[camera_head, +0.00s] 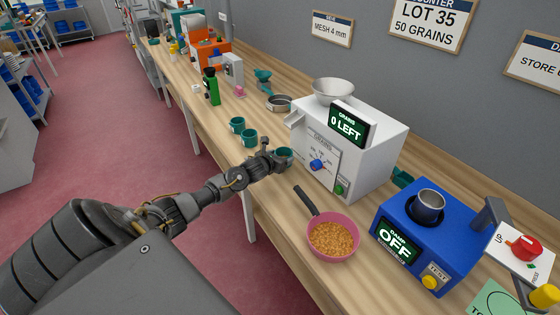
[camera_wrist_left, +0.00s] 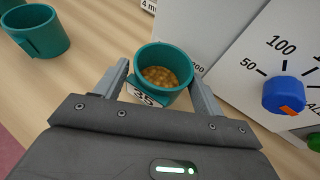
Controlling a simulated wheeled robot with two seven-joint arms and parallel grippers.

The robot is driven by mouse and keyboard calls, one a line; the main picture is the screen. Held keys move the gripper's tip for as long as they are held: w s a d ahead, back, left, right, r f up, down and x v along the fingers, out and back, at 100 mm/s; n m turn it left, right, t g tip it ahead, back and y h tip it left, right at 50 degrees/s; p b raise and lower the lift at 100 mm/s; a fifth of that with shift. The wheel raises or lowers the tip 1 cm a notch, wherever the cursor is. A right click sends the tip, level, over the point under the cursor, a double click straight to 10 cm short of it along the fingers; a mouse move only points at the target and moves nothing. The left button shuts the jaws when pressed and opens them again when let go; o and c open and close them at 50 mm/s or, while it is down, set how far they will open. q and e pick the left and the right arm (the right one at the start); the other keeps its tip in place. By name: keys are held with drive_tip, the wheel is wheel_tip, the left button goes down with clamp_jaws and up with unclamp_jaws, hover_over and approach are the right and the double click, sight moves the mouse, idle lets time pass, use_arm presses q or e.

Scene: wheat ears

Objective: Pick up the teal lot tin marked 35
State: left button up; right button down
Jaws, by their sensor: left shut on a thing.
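The teal lot tin marked 35 (camera_wrist_left: 163,75) stands upright between the fingers of my left gripper (camera_wrist_left: 160,92) in the left wrist view. It has grains inside and a white label reading 35 on its near side. In the head view the same tin (camera_head: 283,153) is at the end of my left gripper (camera_head: 272,155), beside the white grain counter (camera_head: 350,150). My left gripper is shut on the tin. I cannot tell whether the tin touches the table. My right gripper is not in view.
The counter's display reads 0 LEFT. A pink pan of grains (camera_head: 333,238) and a blue meter reading OFF (camera_head: 425,235) stand to the right.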

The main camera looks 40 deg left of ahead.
use_arm(q)
drive_tip(key=s+d+r+b, duration=0.5)
drive_tip(key=s+d+r, duration=0.4)
drive_tip(key=s+r, duration=0.1)
drive_tip(key=shift+s+d+r, duration=0.15)
drive_tip(key=shift+r, duration=0.35)
drive_tip(key=shift+s, duration=0.1)
idle(0.3)
